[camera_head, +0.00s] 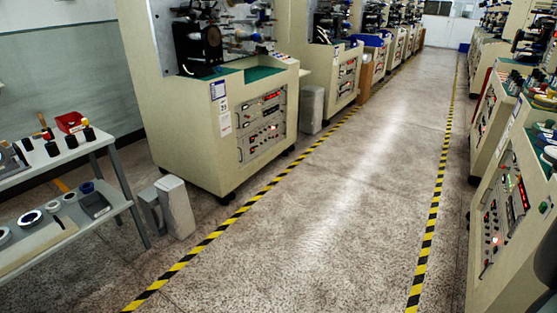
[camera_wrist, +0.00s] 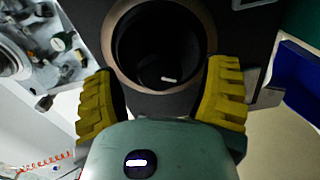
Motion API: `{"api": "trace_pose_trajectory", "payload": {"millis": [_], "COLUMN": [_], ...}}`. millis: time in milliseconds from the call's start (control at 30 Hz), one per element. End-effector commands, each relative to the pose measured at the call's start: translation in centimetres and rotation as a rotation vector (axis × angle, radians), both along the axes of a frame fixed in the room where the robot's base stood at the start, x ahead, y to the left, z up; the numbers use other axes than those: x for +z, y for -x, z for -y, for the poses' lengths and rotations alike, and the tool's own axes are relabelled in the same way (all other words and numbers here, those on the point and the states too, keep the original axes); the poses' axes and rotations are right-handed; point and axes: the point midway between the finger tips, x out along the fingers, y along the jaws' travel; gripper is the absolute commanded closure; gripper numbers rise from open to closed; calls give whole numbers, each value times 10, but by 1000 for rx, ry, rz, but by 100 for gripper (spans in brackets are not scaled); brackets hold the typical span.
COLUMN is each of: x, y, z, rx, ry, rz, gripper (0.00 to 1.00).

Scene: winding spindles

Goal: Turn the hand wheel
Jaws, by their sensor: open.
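A dark round part with a brownish rim (camera_wrist: 160,45), likely the hand wheel, fills the top middle of the wrist view. It is mounted on a dark machine plate. My gripper (camera_wrist: 162,78) is open, with one yellow ridged finger at the lower left of the rim and the other at its lower right. Nothing is between the fingers but the lower part of the round thing. I cannot tell whether the fingers touch it. In the head view my gripper is not in view, and I cannot single out the hand wheel there.
In the wrist view, metal machine parts (camera_wrist: 45,45) lie at left and a blue bin (camera_wrist: 300,75) at right. In the head view, beige winding machines (camera_head: 225,110) line the aisle. A shelf table (camera_head: 75,150) stands at left. The floor (camera_head: 330,200) between striped lines is clear.

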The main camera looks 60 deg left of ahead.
Motion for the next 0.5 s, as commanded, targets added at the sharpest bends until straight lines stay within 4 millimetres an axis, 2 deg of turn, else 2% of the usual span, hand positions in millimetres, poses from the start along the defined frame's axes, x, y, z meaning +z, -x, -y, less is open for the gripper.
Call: {"api": "trace_pose_trajectory", "payload": {"millis": [100,300,500], "x": [0,1,0], "y": [4,14,19], "z": [-20,-44,-54], "rx": [13,11,8], "ry": [1,0,0], "rz": [1,1,1], "gripper": [25,25,25]}}
